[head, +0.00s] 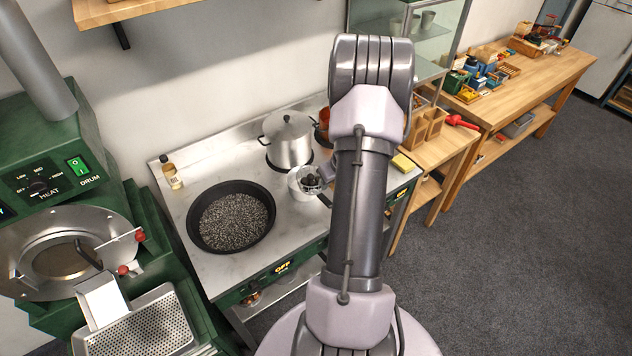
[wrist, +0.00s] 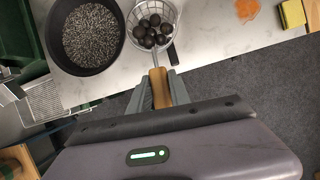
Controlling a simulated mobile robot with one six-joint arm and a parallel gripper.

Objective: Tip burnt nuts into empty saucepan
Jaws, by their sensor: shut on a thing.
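My gripper (wrist: 159,88) is shut on the wooden handle of a wire skimmer (wrist: 156,54); in the head view my arm mostly hides the gripper. The skimmer's round basket holds several dark, blackened nuts (wrist: 152,30), which also show in the head view (head: 312,180). The basket looks roughly level. A small white vessel (head: 299,193), apparently a saucepan, stands under or just beside the basket on the steel top. A short dark handle (wrist: 172,52) shows beside the skimmer. The basket hides most of the vessel's inside, so I cannot tell whether it is empty.
A wide black pan (head: 193,228) of grey grains stands left of the skimmer. A lidded steel pot (head: 288,143) is behind, with an orange-brown vessel (head: 323,117) partly behind my arm. A yellow sponge (wrist: 292,14) lies right, a bottle (head: 171,176) back left. The green roaster (head: 75,170) bounds the left.

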